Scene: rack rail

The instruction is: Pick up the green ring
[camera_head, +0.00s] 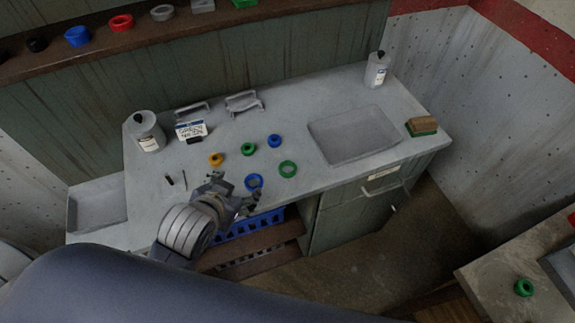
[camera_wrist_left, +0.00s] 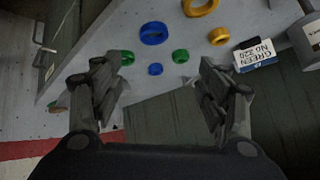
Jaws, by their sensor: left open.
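Two green rings also show in the left wrist view, one (camera_wrist_left: 180,56) in the middle and one (camera_wrist_left: 127,57) partly behind the left-hand finger. My left gripper (camera_head: 236,190) is open and empty over the worktop's front edge, left of and apart from the green rings. Its spread fingers also show in the left wrist view (camera_wrist_left: 163,88). My right gripper is not in view.
Blue rings (camera_head: 274,140) (camera_head: 253,181) and a yellow ring (camera_head: 216,159) lie close by. A labelled box (camera_head: 191,130), a canister (camera_head: 147,131), a bottle (camera_head: 377,69) and a sink (camera_head: 352,136) are around them. Another green ring (camera_head: 523,287) lies on the right-hand table.

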